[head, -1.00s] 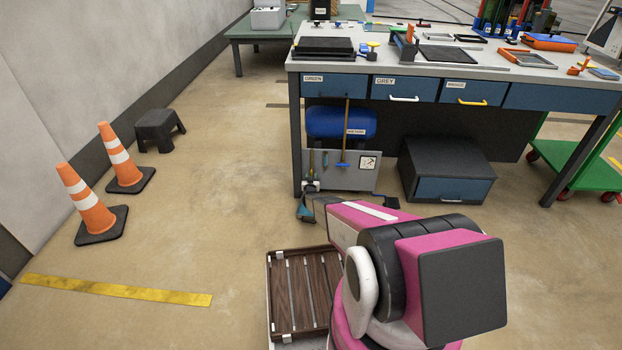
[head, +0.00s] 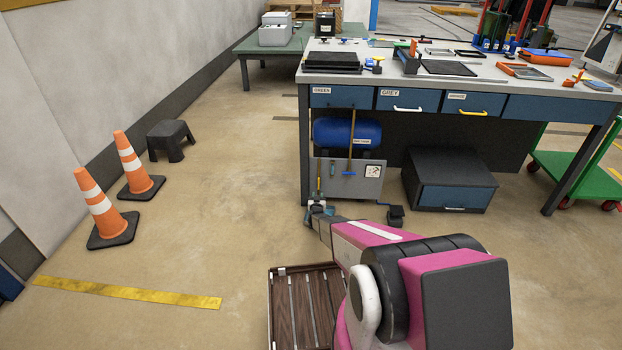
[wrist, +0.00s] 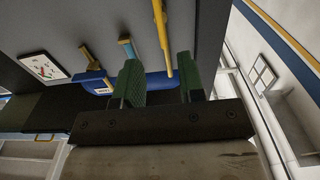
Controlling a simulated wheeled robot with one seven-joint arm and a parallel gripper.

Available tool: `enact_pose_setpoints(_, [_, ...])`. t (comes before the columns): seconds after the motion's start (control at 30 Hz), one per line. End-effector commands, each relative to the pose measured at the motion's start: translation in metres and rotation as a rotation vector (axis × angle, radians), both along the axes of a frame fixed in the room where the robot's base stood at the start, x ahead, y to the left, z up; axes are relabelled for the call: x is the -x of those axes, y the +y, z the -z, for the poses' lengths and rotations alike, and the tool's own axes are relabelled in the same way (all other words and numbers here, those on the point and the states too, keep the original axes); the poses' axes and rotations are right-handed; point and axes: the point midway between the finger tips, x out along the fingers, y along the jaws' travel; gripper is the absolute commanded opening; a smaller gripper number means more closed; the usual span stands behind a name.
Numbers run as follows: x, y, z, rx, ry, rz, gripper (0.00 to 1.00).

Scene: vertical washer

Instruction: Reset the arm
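My arm (head: 400,280), pink and black, reaches forward from the lower right of the head view. My gripper (head: 317,207) is small at its far end, in front of the grey panel under the workbench. In the wrist view, the two green fingers of my gripper (wrist: 160,82) stand apart with nothing held between them. Beyond them are a blue broom head (wrist: 155,84) and a yellow handle (wrist: 162,35). I cannot tell how far the fingertips are from these.
A workbench (head: 430,75) with blue drawers stands ahead, with a dark cabinet (head: 450,180) beneath. A slatted wooden pallet (head: 305,310) lies beside my arm. Traffic cones (head: 105,215) and a black stool (head: 168,138) stand left.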

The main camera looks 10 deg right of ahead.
Motion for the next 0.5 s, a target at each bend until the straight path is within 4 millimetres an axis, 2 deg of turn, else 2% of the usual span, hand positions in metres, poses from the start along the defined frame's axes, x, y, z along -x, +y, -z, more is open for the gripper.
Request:
enact_pose_setpoints(0.13, [0.001, 0.001, -0.004, -0.002, 0.007, -0.004, 0.36])
enact_pose_setpoints(0.23, [0.006, 0.003, -0.018, -0.012, 0.044, -0.021, 0.36])
enact_pose_setpoints(0.37, [0.021, 0.010, -0.051, -0.039, 0.148, -0.070, 0.36])
enact_pose_setpoints(0.5, [0.047, 0.019, -0.096, -0.074, 0.312, -0.133, 0.36])
